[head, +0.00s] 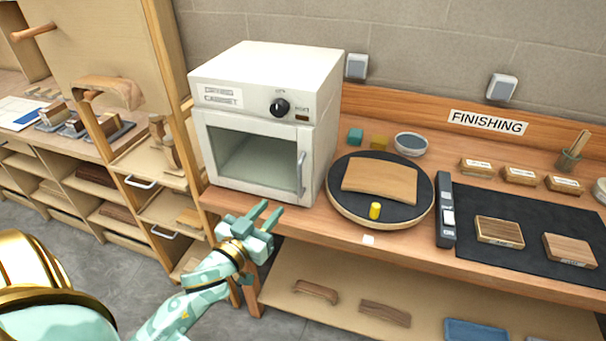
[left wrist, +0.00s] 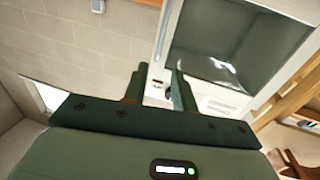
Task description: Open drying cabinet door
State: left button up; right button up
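The drying cabinet (head: 262,62) is a white box on the bench, with a dark knob (head: 280,107) at its upper right front. Its glass-windowed door (head: 250,160) looks closed. The door's upright metal handle (head: 301,172) is on the right side. My left gripper (head: 268,210) is in front of and below the door, apart from the handle. Its two fingers are spread, with nothing between them. In the left wrist view the open fingers (left wrist: 158,78) point toward the cabinet, whose window (left wrist: 232,42) shows tilted at upper right. My right gripper is not in view.
Right of the cabinet is a round black turntable (head: 345,205) with a bent wooden piece (head: 380,180) and a yellow cylinder (head: 375,211). A wooden rack (head: 150,60) stands close on the left.

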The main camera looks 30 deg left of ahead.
aim_at(300, 176)
pick_arm(q)
jog(key=w, duration=1.4)
jog(key=shift+w+a+f, duration=0.1)
jog(key=shift+a, duration=0.2)
jog(key=shift+c, duration=0.4)
grip_shut()
